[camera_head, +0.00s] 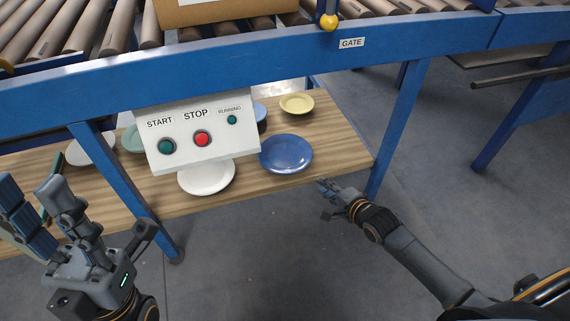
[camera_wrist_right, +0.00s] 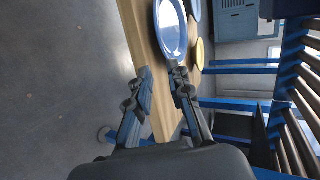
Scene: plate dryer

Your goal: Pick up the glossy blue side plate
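The glossy blue side plate (camera_head: 286,154) lies on the wooden shelf (camera_head: 340,142) under the conveyor, right of the white control box. It also shows in the right wrist view (camera_wrist_right: 171,28), just beyond the fingertips. My right gripper (camera_head: 324,189) is at the shelf's front edge, a little right of and nearer than the plate. In the wrist view its fingers (camera_wrist_right: 162,72) are apart with nothing held between them; one tip is close to the plate's rim, and I cannot tell if they touch. My left gripper (camera_head: 32,183) is open and empty at the left.
A white plate (camera_head: 207,180), a small yellow plate (camera_head: 296,104) and a mostly hidden light-blue dish (camera_head: 260,115) are on the shelf. The control box (camera_head: 180,120) overhangs it. A blue leg (camera_head: 395,130) stands right of the blue plate. The floor in front is clear.

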